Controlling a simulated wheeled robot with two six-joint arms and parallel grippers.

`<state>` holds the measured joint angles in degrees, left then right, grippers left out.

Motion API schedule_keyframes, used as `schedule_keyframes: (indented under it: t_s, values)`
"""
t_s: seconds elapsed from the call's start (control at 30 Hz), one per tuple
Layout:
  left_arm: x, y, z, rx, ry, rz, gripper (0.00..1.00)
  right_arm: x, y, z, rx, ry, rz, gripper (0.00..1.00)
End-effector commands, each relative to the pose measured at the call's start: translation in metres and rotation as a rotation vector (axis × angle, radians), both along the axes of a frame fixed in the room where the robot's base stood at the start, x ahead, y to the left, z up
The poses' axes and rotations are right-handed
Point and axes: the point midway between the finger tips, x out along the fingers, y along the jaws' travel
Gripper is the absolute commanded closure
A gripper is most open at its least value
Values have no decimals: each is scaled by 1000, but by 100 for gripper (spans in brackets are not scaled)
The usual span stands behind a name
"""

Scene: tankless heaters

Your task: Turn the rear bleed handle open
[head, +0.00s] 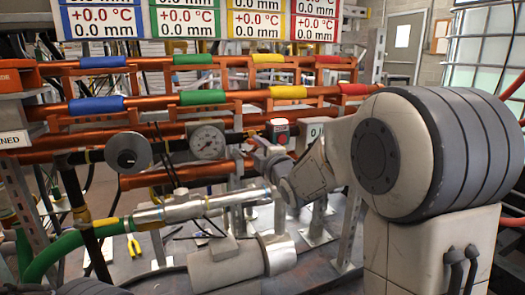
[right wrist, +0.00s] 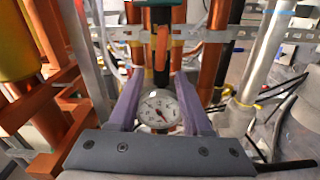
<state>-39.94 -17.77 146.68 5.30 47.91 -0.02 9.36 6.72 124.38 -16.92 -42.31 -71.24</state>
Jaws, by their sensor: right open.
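I cannot pick out the rear bleed handle for certain. A small orange-red, lever-like piece (right wrist: 162,46) sits on the dark pipe beyond the gauge in the right wrist view; I cannot tell if it is the handle. The gauge also shows in the right wrist view (right wrist: 158,112), framed by the purple fingers. My right gripper (right wrist: 158,88) is open, with nothing seen held. In the head view it (head: 263,152) is right of the gauge, small and partly hidden. My left gripper is out of view.
Orange pipes (head: 150,105) with coloured sleeves cross the rack. A silver pipe (head: 200,207) with a green hose (head: 70,245) and a pale cylinder (head: 225,265) lie below. Grey uprights stand around the gripper.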

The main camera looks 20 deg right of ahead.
Motion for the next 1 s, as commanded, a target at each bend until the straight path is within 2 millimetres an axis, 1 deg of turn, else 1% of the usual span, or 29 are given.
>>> schedule_keyframes:
  t_s: [0.03,0.1,0.2,0.3,0.43,0.83,0.87,0.93,0.97,1.0]
  values:
    - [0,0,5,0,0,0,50,-11,-1,3,0,1,-2,51]
    - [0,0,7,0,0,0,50,-22,-1,2,0,0,-1,51]
    - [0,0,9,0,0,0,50,-35,-1,2,-1,0,0,51]
    - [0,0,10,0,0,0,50,-43,-2,0,-1,1,0,51]
    - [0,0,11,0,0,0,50,-46,-1,0,-1,1,0,51]
    - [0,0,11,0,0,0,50,-46,0,-1,3,6,3,51]
    - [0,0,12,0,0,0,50,-46,2,-1,11,13,4,51]
    - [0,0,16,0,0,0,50,-48,13,-5,52,57,14,51]
    - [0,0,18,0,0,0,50,-49,20,-9,82,88,18,51]
    - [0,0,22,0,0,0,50,-53,32,-15,129,143,26,51]
